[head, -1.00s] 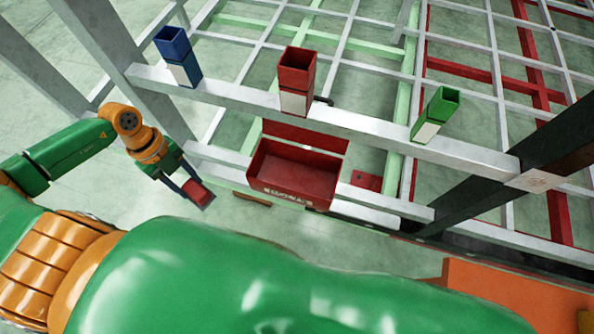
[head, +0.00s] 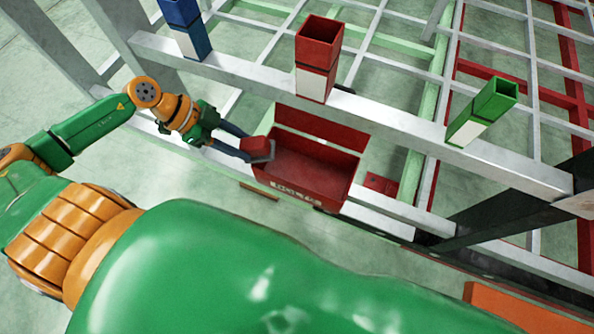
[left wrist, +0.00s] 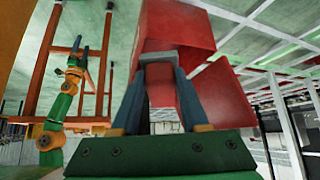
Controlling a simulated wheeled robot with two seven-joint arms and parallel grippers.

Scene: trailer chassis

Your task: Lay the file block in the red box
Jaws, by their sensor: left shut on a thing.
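The file block (head: 257,147) is a small red block with a grey side. My left gripper (head: 246,152) is shut on it and holds it at the left end of the red box, by its upper rim. The red box (head: 305,189) is an open tray with a raised back panel, set against the frame's lower rail. The head view does not show whether the block touches the rim. In the left wrist view the fingers (left wrist: 160,92) close around a grey and red piece, with large red surfaces just beyond.
A blue holder (head: 187,30), a red holder (head: 317,60) and a green holder (head: 483,112) stand along the upper grey rail (head: 400,129). A dark diagonal beam (head: 500,207) is at the right. Open floor lies left of the box.

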